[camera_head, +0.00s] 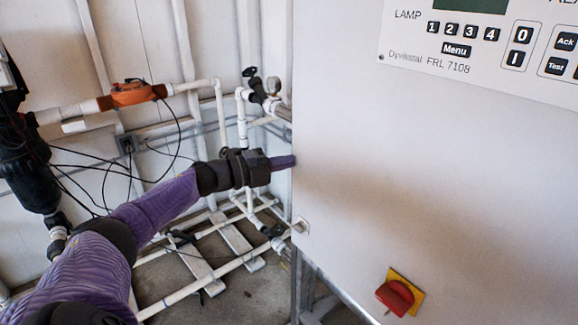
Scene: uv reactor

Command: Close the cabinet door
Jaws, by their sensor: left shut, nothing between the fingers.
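The cabinet door (400,190) is a large plain light-grey panel that fills the right side of the head view. Its left edge runs down the middle of the view, and it looks flush or nearly so; I cannot tell whether a gap is left. My left gripper (290,161) is shut and empty. My purple left arm comes in from the lower left. My right gripper is not in view.
A control panel (480,45) with buttons is at the top right. A red rotary switch (395,297) on a yellow plate sticks out low on the door. White pipes (215,265), an orange device (135,93) and loose black cables stand behind and left of my arm.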

